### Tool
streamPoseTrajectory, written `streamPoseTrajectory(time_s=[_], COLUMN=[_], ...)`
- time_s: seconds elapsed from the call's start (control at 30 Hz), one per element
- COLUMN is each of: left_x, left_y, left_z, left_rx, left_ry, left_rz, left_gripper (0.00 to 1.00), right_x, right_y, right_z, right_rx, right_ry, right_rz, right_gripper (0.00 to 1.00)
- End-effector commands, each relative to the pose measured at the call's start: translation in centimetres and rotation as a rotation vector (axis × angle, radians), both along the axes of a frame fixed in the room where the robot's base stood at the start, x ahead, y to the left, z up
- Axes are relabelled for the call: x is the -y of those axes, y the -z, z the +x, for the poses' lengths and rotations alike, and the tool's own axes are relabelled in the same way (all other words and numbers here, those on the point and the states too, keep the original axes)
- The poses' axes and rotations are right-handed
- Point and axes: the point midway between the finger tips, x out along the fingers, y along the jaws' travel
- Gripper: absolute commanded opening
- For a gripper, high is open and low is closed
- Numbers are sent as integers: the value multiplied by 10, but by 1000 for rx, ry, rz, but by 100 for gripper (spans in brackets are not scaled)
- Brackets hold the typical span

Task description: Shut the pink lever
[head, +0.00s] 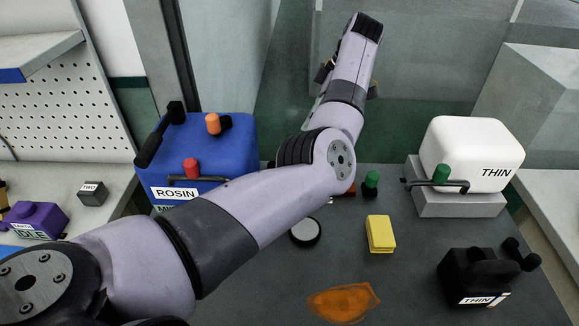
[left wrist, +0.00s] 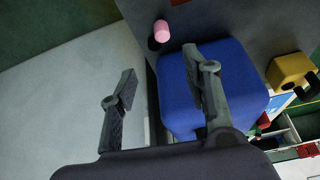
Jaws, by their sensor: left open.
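The pink lever shows in the left wrist view as a short pink knob (left wrist: 161,31) on a dark grey surface, beyond my fingertips and near a corner of a blue box (left wrist: 235,85). I cannot make out the pink lever in the head view. My left gripper (left wrist: 158,66) is open, with nothing between its fingers; the pink knob is apart from both fingers. In the head view my left arm crosses the middle and reaches up to the back, its gripper mostly hidden behind the arm. My right gripper is not in view.
A blue ROSIN box (head: 235,140) with red and orange knobs stands left of my arm. A white THIN box (head: 470,150), a yellow block (head: 380,233) and a black THIN box (head: 470,280) stand right. An orange patch (head: 342,302) marks the front. Glass panels stand behind.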

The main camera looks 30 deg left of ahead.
Motion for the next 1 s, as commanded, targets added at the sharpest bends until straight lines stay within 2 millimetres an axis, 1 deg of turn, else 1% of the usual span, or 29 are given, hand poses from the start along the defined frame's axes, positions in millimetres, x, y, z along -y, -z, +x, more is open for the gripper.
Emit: streamPoseTrajectory(time_s=[0.17,0.23,0.33,0.47,0.7,0.83,1.0], left_x=[-8,-13,-21,-30,-47,-54,-58], left_y=[21,34,54,80,126,144,155], left_z=[-5,-7,-12,-17,-25,-28,-30], left_rx=[-3,-4,-5,-5,-4,-3,-1], left_ry=[-1,-2,-3,-3,-2,0,1], left_rz=[0,0,0,0,-1,-1,-1], left_gripper=[44,44,44,44,44,44,44], right_x=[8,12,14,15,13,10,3], right_y=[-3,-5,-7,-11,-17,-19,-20], right_z=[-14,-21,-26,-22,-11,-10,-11], right_rx=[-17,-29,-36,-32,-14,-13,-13], right_ry=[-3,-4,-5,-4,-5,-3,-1], right_rz=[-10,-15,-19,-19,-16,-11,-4], right_gripper=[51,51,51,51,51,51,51])
